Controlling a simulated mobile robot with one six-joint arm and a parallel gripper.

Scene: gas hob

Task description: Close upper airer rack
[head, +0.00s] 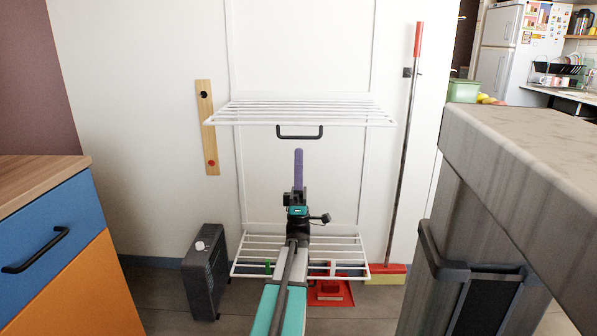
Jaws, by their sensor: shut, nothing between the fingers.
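The upper airer rack (340,111) is a white wire shelf folded out level from a white wall frame (300,60). A black handle (299,135) hangs from the middle of its front edge. My gripper (298,158) points up, its purple fingers shut and empty, a little below the handle in the picture. I cannot tell how far the fingertips are from the handle in depth. The lower airer rack (300,243) is also folded out, partly hidden behind my arm.
A blue and orange drawer cabinet (52,245) stands at left and a grey counter (530,150) at right. A dark heater (205,272) stands on the floor left of the lower rack. A red-topped broom (411,120) leans on the wall. A red dustpan (330,291) lies below.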

